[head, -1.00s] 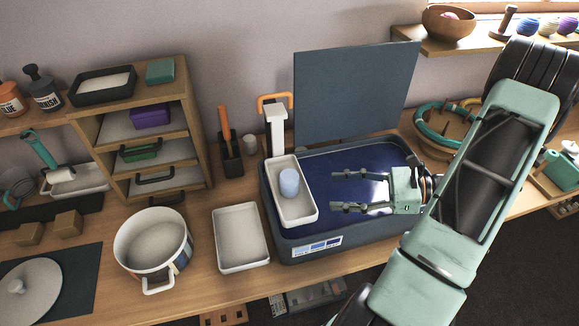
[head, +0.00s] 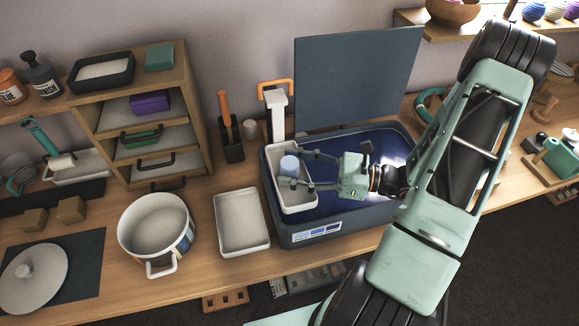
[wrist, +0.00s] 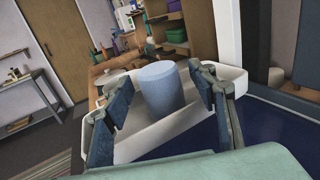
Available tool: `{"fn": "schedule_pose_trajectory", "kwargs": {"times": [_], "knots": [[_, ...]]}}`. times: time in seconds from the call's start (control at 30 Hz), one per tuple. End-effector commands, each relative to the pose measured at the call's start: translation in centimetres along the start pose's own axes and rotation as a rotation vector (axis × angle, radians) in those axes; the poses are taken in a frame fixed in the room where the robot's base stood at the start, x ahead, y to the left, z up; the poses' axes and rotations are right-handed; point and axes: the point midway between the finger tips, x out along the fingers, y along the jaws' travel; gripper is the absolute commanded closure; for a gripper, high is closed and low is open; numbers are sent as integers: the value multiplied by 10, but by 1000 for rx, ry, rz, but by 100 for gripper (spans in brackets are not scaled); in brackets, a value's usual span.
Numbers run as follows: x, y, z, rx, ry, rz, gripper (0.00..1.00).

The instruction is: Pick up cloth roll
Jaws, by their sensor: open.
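The cloth roll is a short light-blue cylinder (head: 289,165) standing upright in a narrow white tray (head: 299,203) at the left side of the dark blue open basket (head: 340,225). My gripper (head: 296,168) has come in from the right, with its two fingers apart at the roll. In the wrist view the roll (wrist: 160,88) stands between the two open fingers (wrist: 160,110), with a gap visible on its left. Whether either finger touches it I cannot tell.
A white empty tray (head: 241,248) and a white pot (head: 142,255) stand to the left. The basket's raised lid (head: 357,85) is behind. A white post with an orange handle (head: 275,108) rises close behind the narrow tray.

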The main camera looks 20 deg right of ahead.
Motion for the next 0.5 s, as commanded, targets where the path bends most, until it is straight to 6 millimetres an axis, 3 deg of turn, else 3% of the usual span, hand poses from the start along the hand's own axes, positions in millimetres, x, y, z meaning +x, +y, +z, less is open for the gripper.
{"fn": "schedule_pose_trajectory", "kwargs": {"times": [0.33,0.5], "knots": [[8,0,0,0,1,-2,48],[8,0,0,0,1,-1,67]]}}
